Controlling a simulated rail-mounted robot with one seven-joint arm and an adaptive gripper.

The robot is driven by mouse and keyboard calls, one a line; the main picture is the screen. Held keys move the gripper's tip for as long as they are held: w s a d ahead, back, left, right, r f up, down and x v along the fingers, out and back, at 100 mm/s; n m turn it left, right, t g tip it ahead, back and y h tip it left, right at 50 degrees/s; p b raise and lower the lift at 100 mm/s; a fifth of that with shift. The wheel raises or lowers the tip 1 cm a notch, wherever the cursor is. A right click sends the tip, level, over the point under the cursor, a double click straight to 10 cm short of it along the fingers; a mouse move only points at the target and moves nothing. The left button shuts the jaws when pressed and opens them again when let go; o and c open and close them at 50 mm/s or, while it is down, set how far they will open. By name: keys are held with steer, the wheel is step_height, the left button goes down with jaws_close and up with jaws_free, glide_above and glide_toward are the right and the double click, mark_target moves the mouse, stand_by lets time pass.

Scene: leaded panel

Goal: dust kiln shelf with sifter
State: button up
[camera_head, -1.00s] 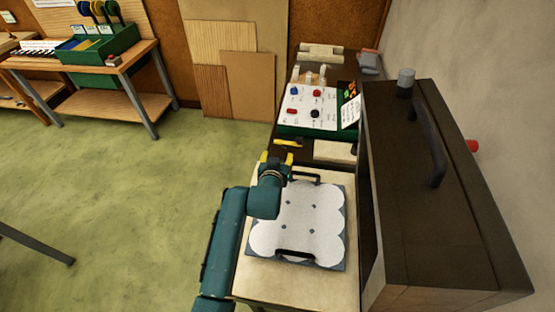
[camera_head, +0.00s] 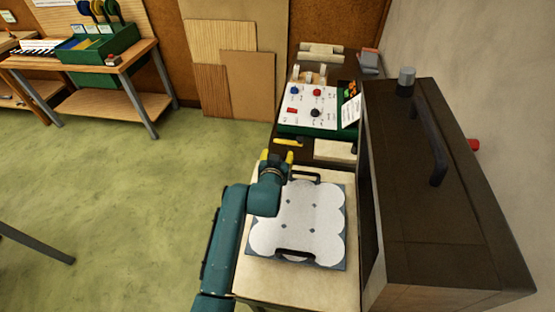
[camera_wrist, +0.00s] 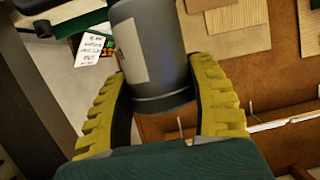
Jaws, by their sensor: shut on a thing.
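The kiln shelf (camera_head: 338,267) is a dark grey slab with a black handle at its near and far ends. White overlapping round patches (camera_head: 297,222) cover most of it, with grey showing at the edges and in a few small gaps. My gripper (camera_head: 276,157) is just beyond the shelf's far left corner. In the wrist view, its yellow fingers (camera_wrist: 165,110) are shut on the sifter (camera_wrist: 150,45), a grey cylinder with a pale label. The sifter is not clearly visible in the head view.
The shelf lies on a pale worktop (camera_head: 255,280). A dark kiln (camera_head: 435,200) with a black handle stands close on the right, with a grey cylinder (camera_head: 406,76) on top. A green-edged board (camera_head: 310,108) lies beyond. Open floor is on the left.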

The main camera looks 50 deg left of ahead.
steer(key=shift+s+d+r+p, duration=0.3)
steer(key=shift+s+p, duration=0.1)
steer(key=shift+p, duration=0.05)
steer(key=shift+s+d+f, duration=0.15)
steer(key=shift+s+d, duration=0.15)
steer(key=s+a+r+p, duration=0.2)
steer(key=a+r+p, duration=0.1)
steer(key=r, duration=0.2)
steer(key=shift+s, duration=0.25)
steer(key=shift+a, duration=0.1)
stand_by(0.3)
